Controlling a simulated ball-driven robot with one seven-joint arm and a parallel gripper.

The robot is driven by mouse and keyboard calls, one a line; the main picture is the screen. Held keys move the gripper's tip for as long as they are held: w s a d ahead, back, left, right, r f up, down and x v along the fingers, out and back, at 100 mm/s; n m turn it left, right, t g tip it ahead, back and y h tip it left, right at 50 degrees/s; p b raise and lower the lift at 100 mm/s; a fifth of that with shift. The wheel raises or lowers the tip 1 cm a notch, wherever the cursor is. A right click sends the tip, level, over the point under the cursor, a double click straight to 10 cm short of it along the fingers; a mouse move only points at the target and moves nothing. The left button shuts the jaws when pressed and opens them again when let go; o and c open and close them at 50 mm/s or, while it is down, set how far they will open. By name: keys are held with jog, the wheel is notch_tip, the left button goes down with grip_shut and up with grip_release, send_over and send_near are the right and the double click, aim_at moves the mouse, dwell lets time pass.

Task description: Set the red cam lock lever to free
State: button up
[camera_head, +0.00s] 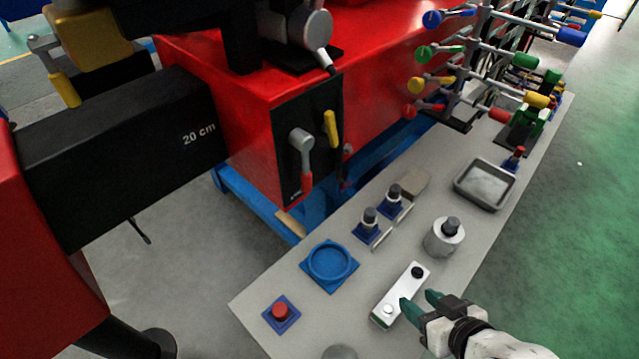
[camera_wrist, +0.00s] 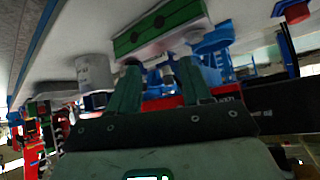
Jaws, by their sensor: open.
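A cam lock lever with a grey round hub and a red handle (camera_head: 307,181) is on the black panel on the side of the red machine body in the head view. Its handle hangs almost straight down. A yellow-handled lever (camera_head: 330,124) is beside it on the same panel. My gripper (camera_head: 421,302) is open and empty over the bench, well to the lower right of the lever and apart from it. In the wrist view its green fingers (camera_wrist: 161,78) are spread. I cannot make out the red lever in the wrist view.
A grey tray (camera_head: 485,186) and a rack of coloured levers stand farther back. A black beam (camera_head: 120,150) crosses at left.

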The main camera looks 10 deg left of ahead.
jog(key=w+a+r+n+t+y, duration=0.3)
jog(key=w+a+r+y, duration=0.15)
jog(key=a+r, duration=0.35)
jog(key=t+y, duration=0.2)
jog(key=y, duration=0.1)
send_near(310, 184)
jog(key=shift+n, duration=0.4)
jog(key=p+x, duration=0.2)
jog(key=x, duration=0.6)
jog(key=shift+w+a, duration=0.2)
jog(key=shift+a, duration=0.05)
jog(key=shift+c, duration=0.5)
grip_shut()
